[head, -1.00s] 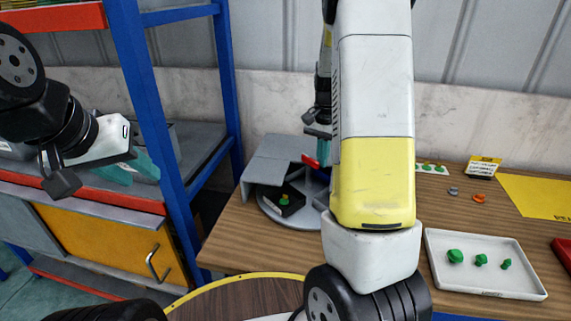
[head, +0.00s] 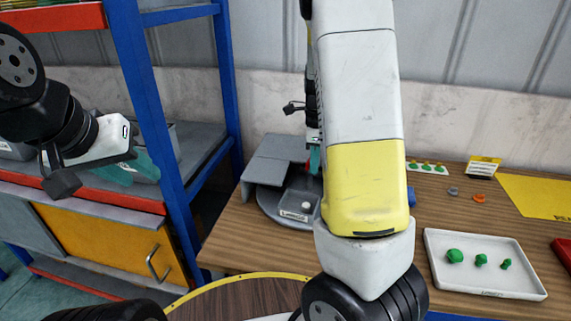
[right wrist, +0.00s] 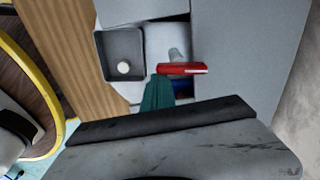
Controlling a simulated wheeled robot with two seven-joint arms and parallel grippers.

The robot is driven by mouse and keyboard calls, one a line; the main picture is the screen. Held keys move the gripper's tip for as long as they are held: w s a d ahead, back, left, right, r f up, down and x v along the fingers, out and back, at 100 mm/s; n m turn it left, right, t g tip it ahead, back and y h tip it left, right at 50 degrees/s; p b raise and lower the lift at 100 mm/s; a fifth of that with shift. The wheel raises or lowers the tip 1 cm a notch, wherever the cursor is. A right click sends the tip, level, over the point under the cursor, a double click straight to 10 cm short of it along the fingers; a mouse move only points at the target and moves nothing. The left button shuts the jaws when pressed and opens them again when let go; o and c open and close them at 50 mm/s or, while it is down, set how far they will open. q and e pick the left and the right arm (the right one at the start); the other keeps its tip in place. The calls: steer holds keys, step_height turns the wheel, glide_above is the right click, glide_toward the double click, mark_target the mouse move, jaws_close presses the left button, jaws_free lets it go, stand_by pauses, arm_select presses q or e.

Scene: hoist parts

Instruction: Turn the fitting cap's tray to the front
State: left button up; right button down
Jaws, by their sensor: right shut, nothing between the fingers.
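A round grey turntable (head: 270,212) stands on the bench, partly under a grey cover (head: 270,158). A grey tray (head: 296,211) with a small white round piece (head: 306,205) and a label faces the front; the tray also shows in the right wrist view (right wrist: 106,72). I cannot tell whether the white piece is the fitting cap. A red bar (right wrist: 183,69) lies by a grey post in the right wrist view. My right gripper (right wrist: 158,92) is shut and empty, its teal fingers close beside the red bar. My left gripper (head: 135,168) hangs by the shelf, away from the turntable; its jaw gap is unclear.
A white tray (head: 485,291) with green parts stands on the bench at right. Behind it are a grey and an orange piece (head: 479,198), a small yellow sign and a yellow mat (head: 540,196). A blue shelf post (head: 150,110) stands at left. My right arm hides the turntable's right side.

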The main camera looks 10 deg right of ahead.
steer(key=shift+a+m, duration=0.2)
steer(key=shift+m, duration=0.2)
steer(key=shift+s+d, duration=0.1)
steer(key=shift+d, duration=0.05)
step_height(320, 180, up, 6)
steer(key=shift+s+d, duration=0.15)
steer(key=shift+d, duration=0.05)
stand_by(0.6)
stand_by(0.4)
steer(key=s+a+r+n+t, duration=0.2)
steer(key=s+a+r+n, duration=0.1)
steer(key=s+n, duration=0.3)
steer(key=s+a+r+n+t+y, duration=0.1)
steer(key=s+a+r+n+t, duration=0.1)
steer(key=s+a+r+n, duration=0.2)
steer(key=s+a+r+n+t+y, duration=0.1)
steer(key=s+a+r+n+t, duration=0.1)
steer(key=s+n, duration=0.7)
step_height(320, 180, up, 3)
steer(key=a+n, duration=0.1)
steer(key=n, duration=0.3)
steer(key=shift+s+a+n, duration=0.15)
steer(key=shift+a+n, duration=0.25)
